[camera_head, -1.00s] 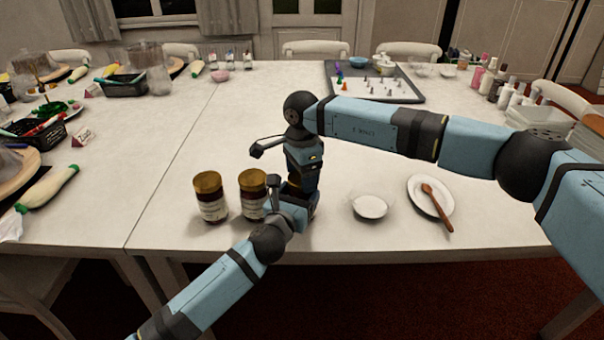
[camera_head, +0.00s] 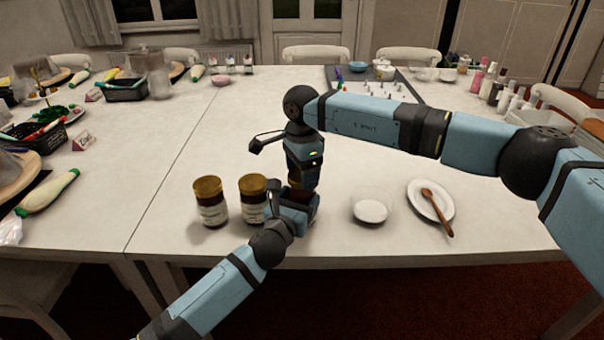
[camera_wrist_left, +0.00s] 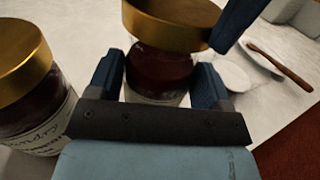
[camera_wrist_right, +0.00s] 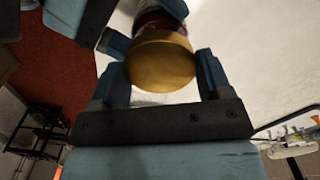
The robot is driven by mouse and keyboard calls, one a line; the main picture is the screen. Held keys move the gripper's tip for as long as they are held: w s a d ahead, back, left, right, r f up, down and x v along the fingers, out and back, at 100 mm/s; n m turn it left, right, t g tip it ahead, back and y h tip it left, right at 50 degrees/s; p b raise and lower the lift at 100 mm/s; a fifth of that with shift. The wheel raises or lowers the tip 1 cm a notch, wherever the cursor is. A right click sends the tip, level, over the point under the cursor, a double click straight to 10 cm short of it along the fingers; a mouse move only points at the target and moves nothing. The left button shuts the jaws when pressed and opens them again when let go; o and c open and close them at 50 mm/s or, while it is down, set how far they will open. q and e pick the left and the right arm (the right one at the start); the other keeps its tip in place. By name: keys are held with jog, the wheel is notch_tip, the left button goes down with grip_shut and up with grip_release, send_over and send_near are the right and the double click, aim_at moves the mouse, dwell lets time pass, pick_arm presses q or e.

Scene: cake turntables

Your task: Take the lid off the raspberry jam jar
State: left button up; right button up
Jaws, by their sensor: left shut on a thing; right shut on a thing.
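Two dark jars with gold lids, a left jar (camera_head: 211,203) and a middle jar (camera_head: 250,211), stand upright near the table's front edge. A third jar (camera_wrist_left: 160,75) with dark red contents is between my left gripper's fingers (camera_wrist_left: 158,85); in the head view my grippers mostly hide it. My left gripper (camera_head: 290,208) is shut on this jar's body, below the lid. My right gripper (camera_wrist_right: 160,75) comes from above and is shut on the gold lid (camera_wrist_right: 160,62). The lid sits at the jar's top; I see no clear gap. The held jar's label is not readable.
The middle jar, which also shows in the left wrist view (camera_wrist_left: 30,100), is close beside my left gripper. A glass bowl of white stuff (camera_head: 371,210) and a plate (camera_head: 418,192) with a wooden spoon (camera_head: 436,210) lie to the right. The table middle (camera_head: 240,120) is clear.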

jog(key=shift+r, duration=0.15)
jog(key=shift+r, duration=1.9)
pick_arm(q)
jog(key=o, duration=1.8)
jog(key=shift+c, duration=0.2)
